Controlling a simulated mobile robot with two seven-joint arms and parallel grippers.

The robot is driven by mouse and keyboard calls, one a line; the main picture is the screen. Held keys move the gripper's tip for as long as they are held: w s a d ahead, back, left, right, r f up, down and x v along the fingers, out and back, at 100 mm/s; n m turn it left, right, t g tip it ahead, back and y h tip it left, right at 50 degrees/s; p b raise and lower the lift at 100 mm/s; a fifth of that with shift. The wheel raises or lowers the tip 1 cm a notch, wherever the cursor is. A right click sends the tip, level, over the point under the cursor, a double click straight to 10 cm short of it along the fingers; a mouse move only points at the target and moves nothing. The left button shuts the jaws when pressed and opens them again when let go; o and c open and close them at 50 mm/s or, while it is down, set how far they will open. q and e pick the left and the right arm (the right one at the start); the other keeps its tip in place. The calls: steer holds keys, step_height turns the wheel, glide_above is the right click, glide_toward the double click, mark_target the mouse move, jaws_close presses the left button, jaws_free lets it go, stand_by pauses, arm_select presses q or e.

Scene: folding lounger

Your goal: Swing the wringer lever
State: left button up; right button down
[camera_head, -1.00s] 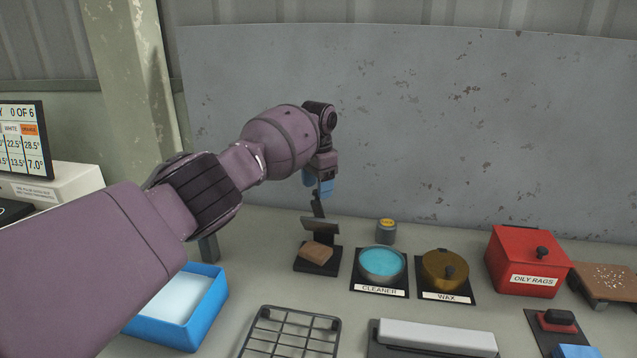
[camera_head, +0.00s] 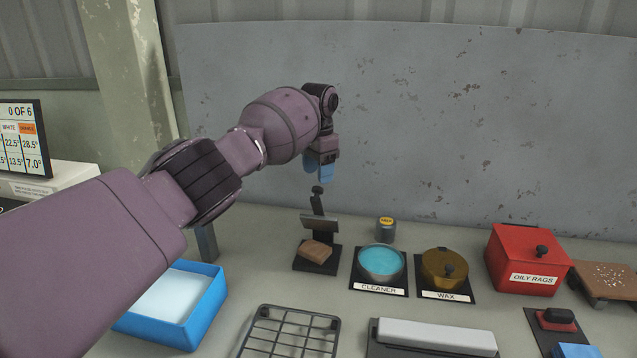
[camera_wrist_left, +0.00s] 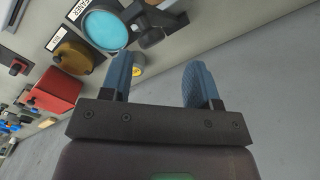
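The wringer is a small black stand with a brown block (camera_head: 315,252) on its base and a grey plate above it. Its black lever (camera_head: 317,204) rises from the back and ends in a dark knob, leaning slightly. My left gripper (camera_head: 320,173) hangs just above the knob, its blue fingers pointing down and apart from the lever. In the left wrist view the fingers (camera_wrist_left: 158,75) are spread with nothing between them. Dark wringer parts (camera_wrist_left: 150,36) show just beyond the fingertips there. My right gripper is in neither view.
A cleaner dish (camera_head: 381,262), a wax pot (camera_head: 445,270) and a grey can with a yellow top (camera_head: 386,231) stand right of the wringer. A red oily-rags box (camera_head: 527,260) is farther right. A blue tray (camera_head: 213,300) and wire rack (camera_head: 291,333) lie in front.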

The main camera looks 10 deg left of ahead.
arm_select(q)
step_height(320, 180, up, 6)
steer(key=shift+d+r, duration=0.15)
steer(key=shift+d, duration=0.05)
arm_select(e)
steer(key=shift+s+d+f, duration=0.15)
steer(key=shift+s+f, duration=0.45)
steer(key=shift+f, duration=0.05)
arm_select(q)
steer(key=shift+w, duration=0.1)
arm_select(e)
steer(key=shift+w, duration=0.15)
